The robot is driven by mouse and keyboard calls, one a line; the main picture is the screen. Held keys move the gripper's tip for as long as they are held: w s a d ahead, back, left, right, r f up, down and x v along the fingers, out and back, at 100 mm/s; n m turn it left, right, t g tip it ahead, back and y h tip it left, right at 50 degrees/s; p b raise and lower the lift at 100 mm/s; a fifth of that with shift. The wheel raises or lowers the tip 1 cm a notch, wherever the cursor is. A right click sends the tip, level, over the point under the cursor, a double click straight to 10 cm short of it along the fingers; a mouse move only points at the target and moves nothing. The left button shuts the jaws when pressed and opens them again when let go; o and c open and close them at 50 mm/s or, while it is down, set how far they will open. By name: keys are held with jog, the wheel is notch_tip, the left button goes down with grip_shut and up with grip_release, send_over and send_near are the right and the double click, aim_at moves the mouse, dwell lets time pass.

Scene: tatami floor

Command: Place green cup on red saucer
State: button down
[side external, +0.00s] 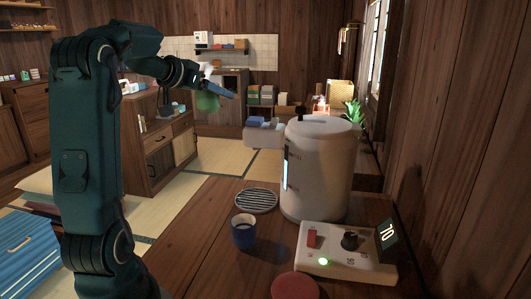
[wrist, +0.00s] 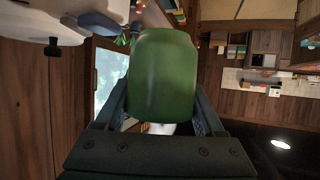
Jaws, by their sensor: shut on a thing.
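The green cup (wrist: 162,75) is between the two fingers of my gripper (wrist: 160,115) in the wrist view, and the fingers are shut on it. In the side view the green cup (side external: 207,102) hangs in the air at my gripper (side external: 210,90), above and to the left of the table. The red saucer (side external: 295,287) lies on the table at the bottom edge of the side view, partly cut off by the frame. The cup is well apart from the saucer.
A blue cup (side external: 243,232) stands on the wooden table near a round metal grate (side external: 256,200). A large white urn (side external: 317,170) stands behind a control box (side external: 347,252) with a lit green light. A wooden wall closes the right side.

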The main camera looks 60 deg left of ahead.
jog(key=shift+r, duration=1.8)
jog(key=w+d+f+m+t+h, duration=0.1)
jog(key=w+d+f+m+h, duration=0.1)
jog(key=d+m+h, duration=0.45)
jog(key=m+g+h, duration=0.8)
jog(key=m+h, duration=0.2)
jog(key=m, duration=0.2)
send_over(309, 297)
jog(key=shift+n, duration=0.25)
notch_tip(309, 297, down, 23)
jog(key=shift+s+f, duration=0.1)
jog(key=shift+f, duration=2)
